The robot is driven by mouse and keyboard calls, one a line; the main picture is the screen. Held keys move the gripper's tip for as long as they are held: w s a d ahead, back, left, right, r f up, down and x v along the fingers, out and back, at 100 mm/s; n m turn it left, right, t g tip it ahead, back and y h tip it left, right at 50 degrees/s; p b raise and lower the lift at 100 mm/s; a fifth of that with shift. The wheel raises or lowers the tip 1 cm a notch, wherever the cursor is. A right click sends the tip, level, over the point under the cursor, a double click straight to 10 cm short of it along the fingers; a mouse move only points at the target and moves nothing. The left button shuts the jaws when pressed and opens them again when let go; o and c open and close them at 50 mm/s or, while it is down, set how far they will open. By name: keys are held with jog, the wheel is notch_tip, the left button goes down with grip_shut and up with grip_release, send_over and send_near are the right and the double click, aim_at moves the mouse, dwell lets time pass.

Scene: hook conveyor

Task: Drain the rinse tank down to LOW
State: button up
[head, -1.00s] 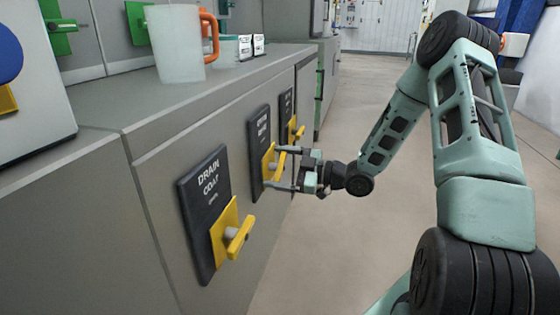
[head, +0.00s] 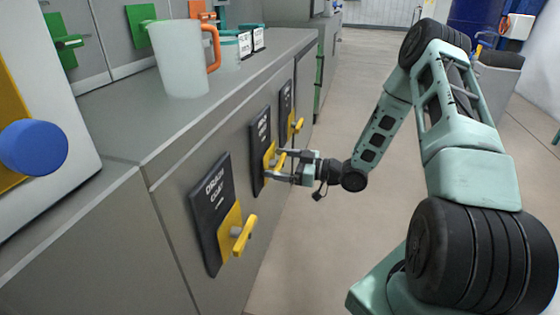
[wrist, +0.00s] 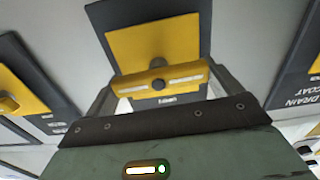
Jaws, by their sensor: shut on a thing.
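The middle drain valve has a dark label plate (head: 261,130) on the grey cabinet front. Its lettering is too small to read. Its yellow handle (head: 281,160) is between the fingers of my gripper (head: 275,165). In the wrist view, the yellow handle (wrist: 185,77) lies crosswise between the two fingers, in front of a yellow square plate (wrist: 155,45). My gripper is shut on this handle. The rinse tank and its level are not identifiable in these views.
The DRAIN COAT valve (head: 240,235) is nearer, and a third valve (head: 296,122) is farther along the same front. A frosted jug (head: 182,60) with an orange handle stands on the counter. A blue knob (head: 33,147) is at left.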

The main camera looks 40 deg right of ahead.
jog(key=o, duration=0.7)
jog(key=shift+s+d, duration=0.1)
jog(key=p+v, duration=0.4)
jog(key=v, duration=1.3)
jog(key=shift+s+d+f, duration=0.1)
jog(key=shift+s, duration=0.05)
